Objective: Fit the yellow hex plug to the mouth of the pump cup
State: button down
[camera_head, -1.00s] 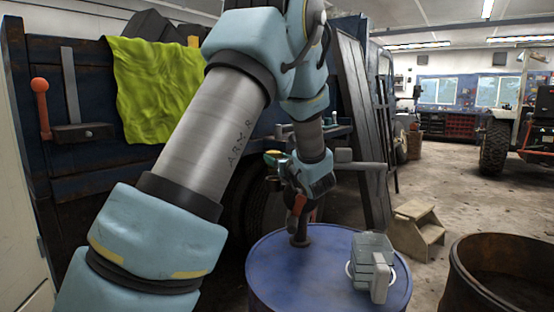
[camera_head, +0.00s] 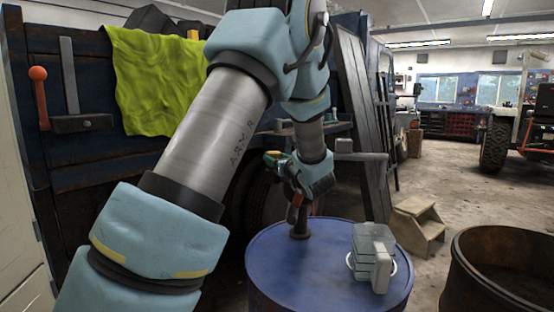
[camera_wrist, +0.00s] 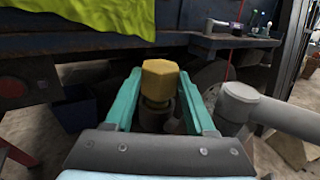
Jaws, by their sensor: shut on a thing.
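The yellow hex plug (camera_wrist: 159,80) is held between the teal fingers of my gripper (camera_wrist: 160,76) in the wrist view. In the head view my gripper (camera_head: 274,158) is small, above the far left of the blue drum, and the plug is hard to make out there. A dark round part (camera_wrist: 156,114) shows just below the plug's hex head, between the fingers. I cannot tell whether it is the plug's lower end or the pump cup. A grey pipe fitting (camera_wrist: 245,104) stands right of the fingers, apart from the plug. The cup's mouth is not clearly visible.
A grey bar (camera_head: 358,157) sticks out right of my wrist. A rusty barrel (camera_head: 500,270) and a wooden step (camera_head: 417,222) stand to the right.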

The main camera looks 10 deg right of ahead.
jog(key=shift+f+b, duration=0.8)
jog(key=shift+f, duration=0.25)
jog(key=shift+c, duration=0.8)
grip_release()
jog(key=shift+o, duration=0.2)
jog(key=shift+o, duration=0.6)
jog(key=shift+s+d, duration=0.1)
jog(key=shift+s, duration=0.15)
jog(key=shift+v, duration=1.45)
jog(key=shift+s+f, duration=0.1)
jog(key=shift+s, duration=0.25)
